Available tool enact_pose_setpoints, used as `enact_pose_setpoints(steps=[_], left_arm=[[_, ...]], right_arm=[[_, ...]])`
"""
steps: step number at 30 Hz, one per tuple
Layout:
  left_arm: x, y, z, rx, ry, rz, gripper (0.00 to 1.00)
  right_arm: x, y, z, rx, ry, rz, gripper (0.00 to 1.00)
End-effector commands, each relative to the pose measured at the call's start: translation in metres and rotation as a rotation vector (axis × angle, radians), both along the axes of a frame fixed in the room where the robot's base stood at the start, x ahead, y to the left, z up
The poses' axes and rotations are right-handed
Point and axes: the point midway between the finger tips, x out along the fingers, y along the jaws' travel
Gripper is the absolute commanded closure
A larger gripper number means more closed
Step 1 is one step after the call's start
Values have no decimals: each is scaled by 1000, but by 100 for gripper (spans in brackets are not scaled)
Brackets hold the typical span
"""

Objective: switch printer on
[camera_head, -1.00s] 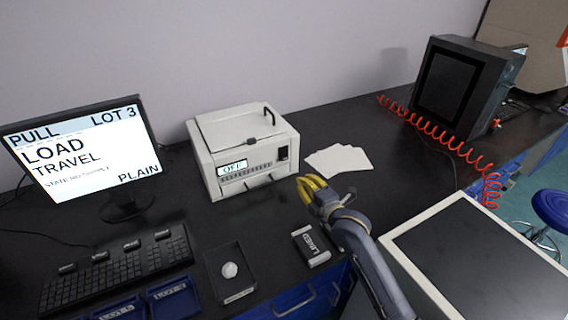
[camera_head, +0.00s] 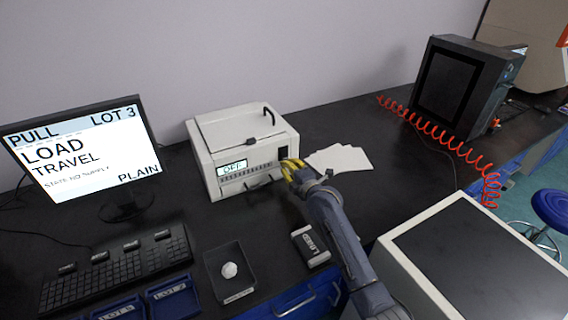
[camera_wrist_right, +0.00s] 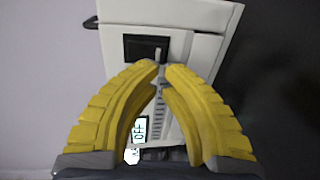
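The white printer (camera_head: 235,140) stands on the black bench in the head view, and its small display (camera_head: 232,168) reads OFF. Its dark switch (camera_head: 283,153) is at the right end of the front face. My right gripper (camera_head: 289,166) has yellow fingers close at the front, just below the switch. In the right wrist view, the yellow fingertips (camera_wrist_right: 161,66) are nearly together with nothing seen between them, beside the dark switch panel (camera_wrist_right: 146,48). I cannot tell whether they touch it. The display (camera_wrist_right: 139,130) shows between the fingers. My left gripper is not in view.
White sheets (camera_head: 339,159) lie right of the printer. A monitor (camera_head: 82,155) and a keyboard (camera_head: 117,268) are at left. A black tray (camera_head: 243,285) with a white piece and a small labelled box (camera_head: 310,246) lie in front. A red coiled hose (camera_head: 440,131) hangs at right.

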Motion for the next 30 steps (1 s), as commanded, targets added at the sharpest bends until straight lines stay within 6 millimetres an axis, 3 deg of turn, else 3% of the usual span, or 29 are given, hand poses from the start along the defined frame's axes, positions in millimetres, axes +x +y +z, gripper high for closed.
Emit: enact_pose_setpoints(steps=[9, 24, 30], left_arm=[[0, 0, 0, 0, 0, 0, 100], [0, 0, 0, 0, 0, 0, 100], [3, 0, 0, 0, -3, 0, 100]], right_arm=[[21, 11, -3, 1, 0, 0, 100], [24, 13, -4, 0, 0, 0, 100], [27, -9, -6, 10, -24, -32, 100]])
